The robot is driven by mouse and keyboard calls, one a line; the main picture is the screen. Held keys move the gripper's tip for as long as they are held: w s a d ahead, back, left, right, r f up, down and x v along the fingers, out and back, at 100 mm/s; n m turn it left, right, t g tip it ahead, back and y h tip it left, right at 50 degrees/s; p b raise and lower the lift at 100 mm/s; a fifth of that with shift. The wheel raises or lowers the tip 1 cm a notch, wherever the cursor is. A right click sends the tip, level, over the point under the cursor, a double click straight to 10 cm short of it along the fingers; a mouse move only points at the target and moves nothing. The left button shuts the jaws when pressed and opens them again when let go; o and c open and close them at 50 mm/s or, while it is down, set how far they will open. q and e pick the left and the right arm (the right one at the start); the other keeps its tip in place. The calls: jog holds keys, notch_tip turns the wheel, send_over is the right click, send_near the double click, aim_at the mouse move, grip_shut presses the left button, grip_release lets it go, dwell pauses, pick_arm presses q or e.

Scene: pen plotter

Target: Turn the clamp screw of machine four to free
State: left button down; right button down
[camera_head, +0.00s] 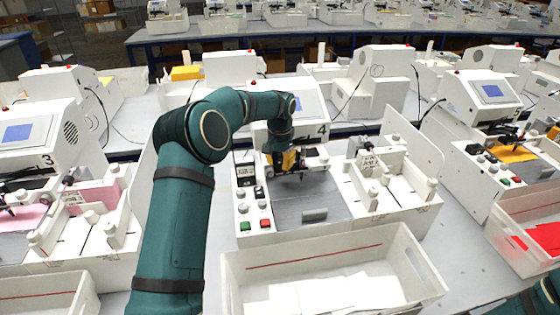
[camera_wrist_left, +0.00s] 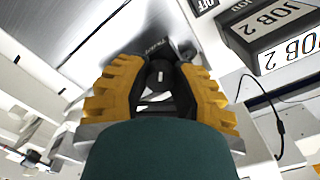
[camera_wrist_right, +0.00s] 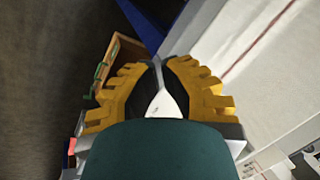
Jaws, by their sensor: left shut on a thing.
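Machine four (camera_head: 290,95) has a white housing with the number 4 on its side and a blue-grey screen. My left gripper (camera_head: 289,163) is down at its carriage, above the grey bed. In the left wrist view my left gripper (camera_wrist_left: 158,62) is shut on a small dark knob with a pale mark, the clamp screw (camera_wrist_left: 158,74). The fingers stand on both sides of it and partly hide it. In the head view the arm and fingers hide the screw.
The control panel (camera_head: 253,206) with knobs and green and red buttons is left of the bed. A JOB 2 block (camera_head: 246,175) stands behind it. A white bin (camera_head: 333,271) with paper stands in front. Machine three (camera_head: 35,135) is at left; another machine (camera_head: 490,100) is at right.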

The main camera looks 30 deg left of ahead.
aim_at(280, 162)
pick_arm(q)
jog(key=n+p, duration=0.1)
jog(key=n, duration=0.3)
jog(key=shift+r+n, duration=0.15)
jog(key=shift+n, duration=0.15)
jog(key=n+p, duration=0.1)
jog(key=n, duration=0.3)
jog(key=shift+n, duration=0.3)
jog(key=n+p, duration=0.1)
jog(key=n, duration=0.3)
jog(key=shift+n+p, duration=0.5)
jog(key=shift+n, duration=1.6)
jog(key=c, duration=0.7)
grip_release()
notch_tip(280, 162, up, 12)
jog(key=shift+f, duration=0.1)
jog(key=shift+s+f, duration=0.1)
